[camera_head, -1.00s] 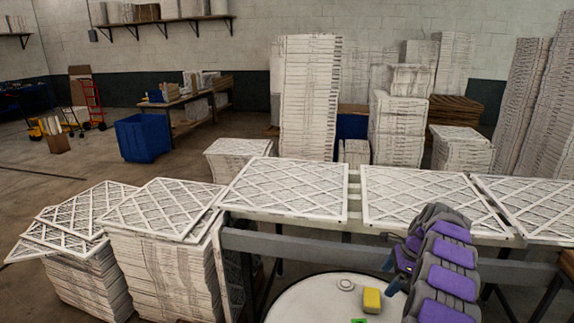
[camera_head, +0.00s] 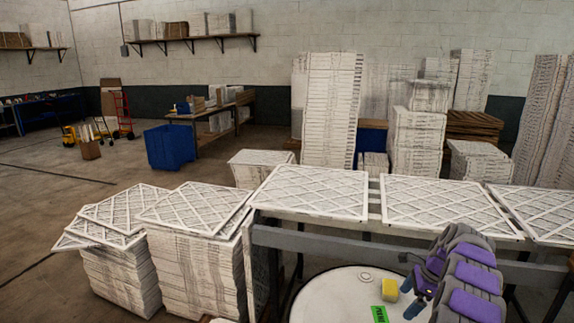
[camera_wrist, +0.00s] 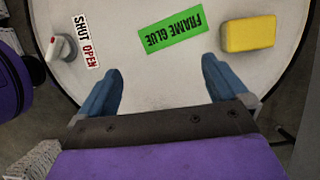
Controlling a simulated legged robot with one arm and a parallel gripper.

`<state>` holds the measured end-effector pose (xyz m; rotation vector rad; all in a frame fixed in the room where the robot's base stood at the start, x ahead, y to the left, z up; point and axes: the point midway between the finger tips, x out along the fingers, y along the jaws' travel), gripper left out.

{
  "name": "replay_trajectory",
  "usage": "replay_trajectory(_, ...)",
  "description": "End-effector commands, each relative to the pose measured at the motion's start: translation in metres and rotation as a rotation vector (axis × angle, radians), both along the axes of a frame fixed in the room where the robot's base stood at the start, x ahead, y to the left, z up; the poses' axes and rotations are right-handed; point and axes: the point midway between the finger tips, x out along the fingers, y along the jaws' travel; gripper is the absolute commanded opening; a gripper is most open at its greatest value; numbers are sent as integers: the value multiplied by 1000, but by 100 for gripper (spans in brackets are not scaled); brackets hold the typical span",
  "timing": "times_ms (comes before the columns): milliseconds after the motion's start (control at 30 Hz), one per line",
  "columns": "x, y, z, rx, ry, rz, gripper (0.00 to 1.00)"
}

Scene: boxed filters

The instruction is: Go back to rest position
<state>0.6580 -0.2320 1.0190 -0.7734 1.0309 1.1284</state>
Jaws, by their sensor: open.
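My purple and grey arm shows at the lower right of the head view. My gripper (camera_head: 413,293) points down over the white round drum top (camera_head: 335,293). In the wrist view its two blue fingers (camera_wrist: 161,82) stand wide apart with nothing between them. Beyond the fingers, the drum top carries a green "FRAME GLUE" label (camera_wrist: 173,32), a yellow block (camera_wrist: 248,33), a "SHUT OPEN" label (camera_wrist: 86,42) and a small white and red knob (camera_wrist: 60,48).
A metal rack holds flat white filters (camera_head: 310,192) behind the drum. Stacks of filters (camera_head: 195,265) stand at the left. Tall stacks (camera_head: 332,110) stand behind the rack. A blue bin (camera_head: 170,147) and a workbench (camera_head: 212,120) are farther back. Open floor lies at the left.

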Motion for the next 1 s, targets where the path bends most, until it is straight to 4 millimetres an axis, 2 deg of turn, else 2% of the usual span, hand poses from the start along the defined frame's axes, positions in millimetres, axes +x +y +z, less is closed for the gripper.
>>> replay_trajectory(367, -10, 36, 33, 9, -35, 137, 100)
replay_trajectory(567, -22, 66, 56, 10, -61, 252, 100)
replay_trajectory(767, -53, 114, 93, 2, -100, 446, 100)
replay_trajectory(1000, -110, 167, 133, -17, -144, 721, 100)
